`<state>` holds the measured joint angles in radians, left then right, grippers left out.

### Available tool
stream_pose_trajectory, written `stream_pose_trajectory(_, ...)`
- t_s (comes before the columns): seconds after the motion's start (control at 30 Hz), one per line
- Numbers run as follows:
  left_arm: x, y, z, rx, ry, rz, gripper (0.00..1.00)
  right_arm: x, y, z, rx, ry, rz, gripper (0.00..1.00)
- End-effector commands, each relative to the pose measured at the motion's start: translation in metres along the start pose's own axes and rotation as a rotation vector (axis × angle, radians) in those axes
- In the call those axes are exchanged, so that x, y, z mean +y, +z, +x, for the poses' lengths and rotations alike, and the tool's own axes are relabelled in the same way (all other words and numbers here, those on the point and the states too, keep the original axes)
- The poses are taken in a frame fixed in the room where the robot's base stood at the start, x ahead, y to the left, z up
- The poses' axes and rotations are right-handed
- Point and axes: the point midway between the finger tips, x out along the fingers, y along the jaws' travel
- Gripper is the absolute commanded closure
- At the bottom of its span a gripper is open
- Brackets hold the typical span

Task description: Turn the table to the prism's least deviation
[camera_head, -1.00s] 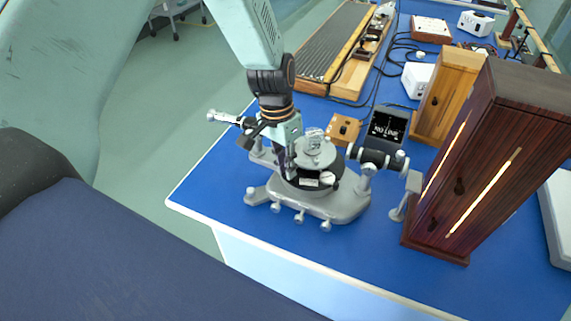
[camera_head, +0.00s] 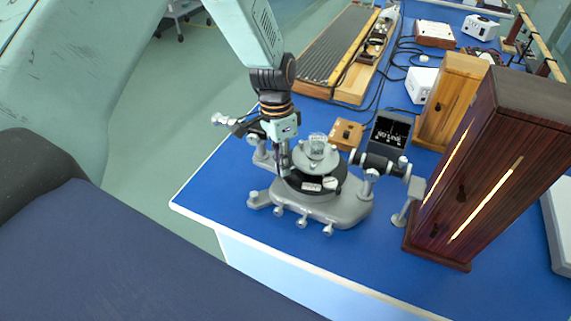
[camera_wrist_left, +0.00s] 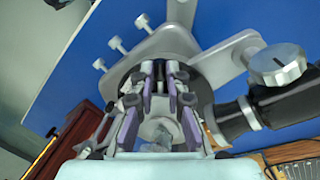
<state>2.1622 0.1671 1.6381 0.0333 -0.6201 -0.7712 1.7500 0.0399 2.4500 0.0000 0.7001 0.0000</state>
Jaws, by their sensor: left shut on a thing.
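The spectrometer (camera_head: 345,207) stands on the blue bench, a grey base with a black round body. Its round prism table (camera_head: 300,158) is on top and carries a small clear prism (camera_head: 318,142). My left gripper (camera_head: 284,168) reaches down at the left side of the table, its fingers partly hidden. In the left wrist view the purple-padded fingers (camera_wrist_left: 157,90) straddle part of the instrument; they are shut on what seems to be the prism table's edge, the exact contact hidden. My right gripper is not in view.
A dark display (camera_head: 390,131) with small white marks stands behind the telescope. A tall dark wooden lamp box (camera_head: 490,165) with glowing slits stands close at right. A small wooden box (camera_head: 346,133) and cables lie behind. The bench front edge is clear.

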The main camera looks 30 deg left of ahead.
Motion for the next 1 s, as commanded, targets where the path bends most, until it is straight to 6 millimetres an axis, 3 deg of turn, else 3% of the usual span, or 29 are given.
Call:
stream_pose_trajectory(0.33, 0.0, 0.002, 0.003, -0.008, 0.004, 0.019, 1.0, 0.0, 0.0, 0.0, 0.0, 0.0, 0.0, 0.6)
stream_pose_trajectory(0.37, 0.0, 0.002, 0.003, -0.008, 0.004, 0.019, 0.84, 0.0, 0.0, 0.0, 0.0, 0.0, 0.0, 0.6)
stream_pose_trajectory(0.6, -0.001, 0.001, 0.002, -0.005, 0.002, 0.017, 0.64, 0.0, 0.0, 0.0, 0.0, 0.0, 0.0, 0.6)
stream_pose_trajectory(1.0, -0.002, -0.001, -0.008, -0.001, 0.0, 0.016, 0.64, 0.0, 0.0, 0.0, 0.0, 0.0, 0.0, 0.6)
